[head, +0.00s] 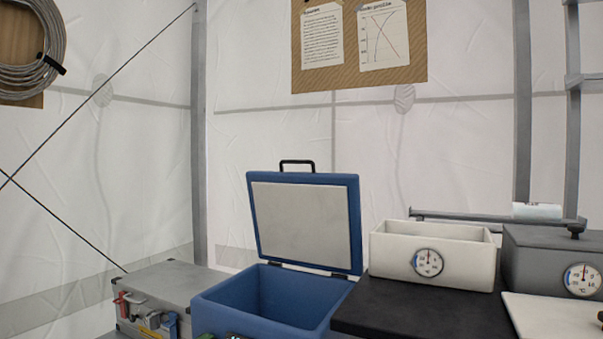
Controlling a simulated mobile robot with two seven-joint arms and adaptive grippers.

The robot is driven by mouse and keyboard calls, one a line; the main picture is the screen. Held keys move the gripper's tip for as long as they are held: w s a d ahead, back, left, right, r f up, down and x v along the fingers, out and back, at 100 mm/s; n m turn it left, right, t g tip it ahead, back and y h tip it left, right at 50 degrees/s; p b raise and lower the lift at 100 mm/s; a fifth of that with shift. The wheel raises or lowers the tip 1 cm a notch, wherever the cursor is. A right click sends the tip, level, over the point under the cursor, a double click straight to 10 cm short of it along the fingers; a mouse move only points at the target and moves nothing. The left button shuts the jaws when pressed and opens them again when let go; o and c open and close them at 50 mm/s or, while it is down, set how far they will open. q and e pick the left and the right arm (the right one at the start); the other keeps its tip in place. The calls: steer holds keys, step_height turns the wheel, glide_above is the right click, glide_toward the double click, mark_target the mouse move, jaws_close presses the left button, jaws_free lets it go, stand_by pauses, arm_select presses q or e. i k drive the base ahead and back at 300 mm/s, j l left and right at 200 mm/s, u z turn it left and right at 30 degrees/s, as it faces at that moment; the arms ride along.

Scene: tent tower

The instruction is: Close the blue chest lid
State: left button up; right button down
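The blue chest (268,300) stands at the lower middle of the head view, with its front cut off by the bottom edge. Its lid (305,220) is open and stands nearly upright on hinges at the back. The lid's inner face is a light grey panel, and a black handle (297,163) shows above its top edge. The visible inside of the chest is blue; its floor is mostly hidden. Neither of my grippers is in the head view.
A grey metal case (175,285) stands left of the chest. On the right are a black surface (420,318), a white open box with a dial (440,258), and a dark grey box with a gauge (540,260). The space above the chest is clear.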

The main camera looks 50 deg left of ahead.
mark_target(312, 220)
steer(key=i+j+u, duration=0.15)
steer(key=u, duration=0.35)
steer(key=i+u, duration=0.35)
steer(key=u, duration=1)
steer(key=k+j+u, duration=0.1)
steer(key=j, duration=0.3)
